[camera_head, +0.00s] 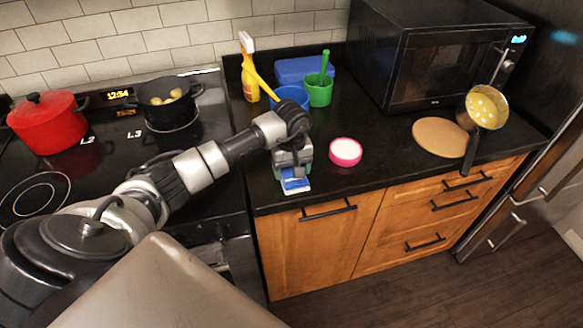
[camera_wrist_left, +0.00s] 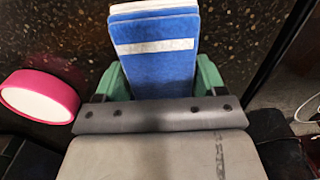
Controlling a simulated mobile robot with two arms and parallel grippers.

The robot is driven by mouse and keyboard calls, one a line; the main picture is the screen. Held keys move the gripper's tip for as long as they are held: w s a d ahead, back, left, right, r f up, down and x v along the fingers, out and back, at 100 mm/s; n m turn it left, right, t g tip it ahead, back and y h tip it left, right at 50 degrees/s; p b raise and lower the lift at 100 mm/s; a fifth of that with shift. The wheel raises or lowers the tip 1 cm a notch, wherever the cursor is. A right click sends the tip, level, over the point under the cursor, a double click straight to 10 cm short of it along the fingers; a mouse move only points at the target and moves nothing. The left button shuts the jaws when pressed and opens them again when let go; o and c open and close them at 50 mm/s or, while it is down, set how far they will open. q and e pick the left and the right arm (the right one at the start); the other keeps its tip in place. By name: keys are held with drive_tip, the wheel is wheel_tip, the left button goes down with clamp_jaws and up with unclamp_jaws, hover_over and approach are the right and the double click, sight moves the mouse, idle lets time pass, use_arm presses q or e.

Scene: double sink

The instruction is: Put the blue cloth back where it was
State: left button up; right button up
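The blue cloth (camera_head: 295,184) is a flat, block-like folded piece with a white stripe, low over the front edge of the black counter. It also shows large in the left wrist view (camera_wrist_left: 155,70). My left gripper (camera_head: 292,165) points down at it, and its green fingers (camera_wrist_left: 160,85) press against the cloth's two sides with no clear gap. The cloth's near end is hidden by the gripper's body. I cannot tell whether the cloth touches the counter. My right gripper is not in view.
A pink-rimmed white round item (camera_head: 345,152) is close to the right of the gripper. Behind are a blue bowl (camera_head: 291,95), a green cup (camera_head: 319,93), a blue box (camera_head: 303,68) and a yellow spray bottle (camera_head: 249,80). A stove with pots (camera_head: 168,103) is left, a microwave (camera_head: 425,55) right.

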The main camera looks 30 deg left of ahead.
use_arm(q)
drive_tip(key=o, duration=0.4)
drive_tip(key=shift+r+p, duration=0.25)
drive_tip(key=shift+p, duration=0.05)
drive_tip(key=shift+r+b, duration=0.3)
wheel_tip(320, 180, up, 11)
drive_tip(key=b, duration=0.2)
drive_tip(key=shift+r+b, duration=0.15)
drive_tip(key=shift+b, duration=0.25)
